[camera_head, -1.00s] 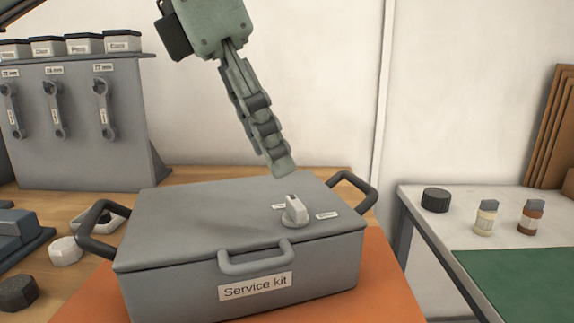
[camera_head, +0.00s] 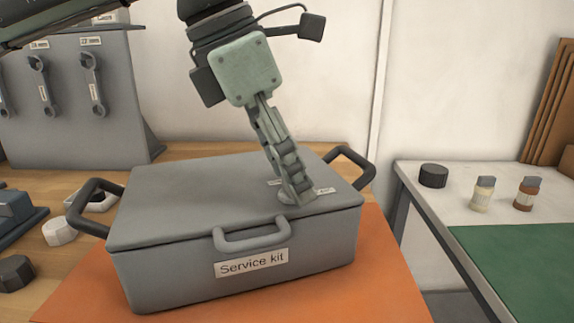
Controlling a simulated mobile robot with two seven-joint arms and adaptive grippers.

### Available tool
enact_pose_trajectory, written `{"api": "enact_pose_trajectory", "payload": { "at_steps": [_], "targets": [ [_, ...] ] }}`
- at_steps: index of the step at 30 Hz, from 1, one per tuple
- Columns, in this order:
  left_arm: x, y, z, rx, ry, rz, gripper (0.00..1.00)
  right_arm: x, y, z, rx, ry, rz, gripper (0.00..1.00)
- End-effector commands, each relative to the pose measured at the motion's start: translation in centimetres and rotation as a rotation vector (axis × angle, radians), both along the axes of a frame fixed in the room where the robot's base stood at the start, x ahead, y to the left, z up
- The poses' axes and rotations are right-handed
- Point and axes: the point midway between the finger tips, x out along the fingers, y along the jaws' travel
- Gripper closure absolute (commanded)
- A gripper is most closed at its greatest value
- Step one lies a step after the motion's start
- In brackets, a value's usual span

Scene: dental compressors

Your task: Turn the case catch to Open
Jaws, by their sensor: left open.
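The grey service kit case (camera_head: 185,205) sits shut on an orange mat, with its label and a grey handle (camera_head: 250,238) on the front. Its catch (camera_head: 285,197) is on the right part of the lid and is mostly hidden behind my left gripper, so its pointing direction cannot be told. Two small white labels flank it; the right one (camera_head: 325,190) shows partly. My left gripper (camera_head: 297,199) points down at the catch, its fingers seen edge-on and open. Whether they touch the catch cannot be told. My right gripper is not in view.
Black side handles (camera_head: 90,207) stick out from the case. A grey rack (camera_head: 70,110) with wrenches stands at the back left. White and dark knobs (camera_head: 15,273) lie at the left. A side table (camera_head: 415,178) at the right holds a black cap and two bottles.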

Motion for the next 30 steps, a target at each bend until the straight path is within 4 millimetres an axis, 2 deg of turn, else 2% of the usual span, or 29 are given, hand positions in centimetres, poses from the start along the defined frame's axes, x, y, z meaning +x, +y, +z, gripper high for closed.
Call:
{"api": "enact_pose_trajectory", "payload": {
  "at_steps": [2, 13, 23, 30],
  "targets": [
    [-0.02, -0.01, 0.01, 0.0, 0.0, 0.0, 0.48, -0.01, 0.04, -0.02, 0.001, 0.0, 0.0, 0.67],
    [-0.02, -0.01, 0.05, 0.0, 0.0, 0.0, 0.93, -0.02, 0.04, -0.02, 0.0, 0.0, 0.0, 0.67],
    [0.01, -0.05, 0.06, -0.003, 0.001, -0.051, 0.93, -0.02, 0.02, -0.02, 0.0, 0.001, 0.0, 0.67],
    [0.11, -0.08, 0.02, -0.003, 0.003, -0.201, 0.93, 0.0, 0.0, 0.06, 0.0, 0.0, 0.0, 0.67]
  ]
}}
